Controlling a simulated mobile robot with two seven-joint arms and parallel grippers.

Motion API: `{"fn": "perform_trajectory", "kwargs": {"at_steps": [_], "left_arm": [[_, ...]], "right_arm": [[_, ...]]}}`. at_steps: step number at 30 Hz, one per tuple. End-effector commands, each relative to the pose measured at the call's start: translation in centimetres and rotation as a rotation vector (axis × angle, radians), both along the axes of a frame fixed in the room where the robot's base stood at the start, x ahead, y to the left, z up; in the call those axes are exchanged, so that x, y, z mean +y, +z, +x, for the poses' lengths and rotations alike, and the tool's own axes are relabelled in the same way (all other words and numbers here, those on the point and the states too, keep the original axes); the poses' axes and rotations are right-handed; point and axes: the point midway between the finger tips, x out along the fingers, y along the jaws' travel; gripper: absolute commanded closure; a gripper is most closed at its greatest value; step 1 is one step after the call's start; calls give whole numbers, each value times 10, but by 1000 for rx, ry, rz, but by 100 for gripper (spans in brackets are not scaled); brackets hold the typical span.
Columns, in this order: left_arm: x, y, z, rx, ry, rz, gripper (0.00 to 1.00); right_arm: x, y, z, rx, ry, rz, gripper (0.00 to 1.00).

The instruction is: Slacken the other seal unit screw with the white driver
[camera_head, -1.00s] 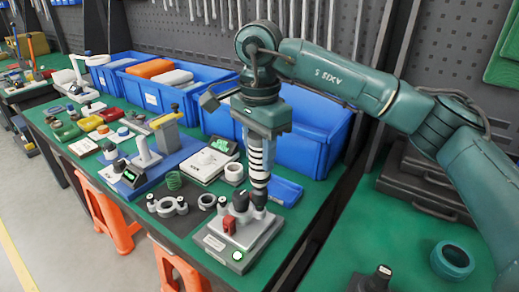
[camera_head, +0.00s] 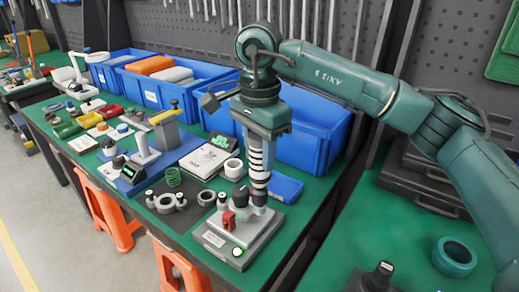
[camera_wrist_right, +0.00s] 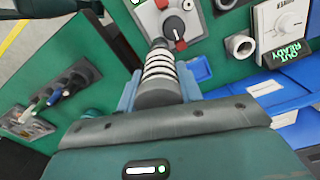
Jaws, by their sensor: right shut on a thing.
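The seal unit (camera_head: 232,247) is a light grey block with a red switch (camera_head: 227,220), a dark knob (camera_head: 240,196) and a lit green button at its front corner. It also shows at the top of the right wrist view (camera_wrist_right: 151,17). My right gripper (camera_head: 263,132) is above it, shut on the white driver (camera_head: 256,160), which has black bands. The driver is near upright, with its lower end at the unit behind the knob. Its tip and the screw under it are hidden, so I cannot tell if they touch. My left gripper does not show in the head view.
A blue tray (camera_head: 286,188) lies just right of the driver. Grey rings, a dark mat, a green spring (camera_head: 174,176) and a gauge box (camera_head: 207,158) stand to the left. Blue bins (camera_head: 310,140) line the back. A teal ring (camera_head: 455,255) lies on the right bench.

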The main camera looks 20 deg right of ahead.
Motion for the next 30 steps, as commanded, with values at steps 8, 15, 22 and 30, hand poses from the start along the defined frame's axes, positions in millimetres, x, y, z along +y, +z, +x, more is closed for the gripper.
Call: {"fn": "perform_trajectory", "kwargs": {"at_steps": [8, 15, 22, 30], "left_arm": [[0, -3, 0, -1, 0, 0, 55], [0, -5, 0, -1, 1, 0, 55], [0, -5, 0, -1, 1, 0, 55], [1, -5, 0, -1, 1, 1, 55]], "right_arm": [[0, -3, 0, -2, 0, 1, 92], [0, -7, 0, -2, 0, 1, 92], [0, -6, 0, -1, 0, 0, 92], [0, -7, 0, 0, 0, 0, 92]]}}
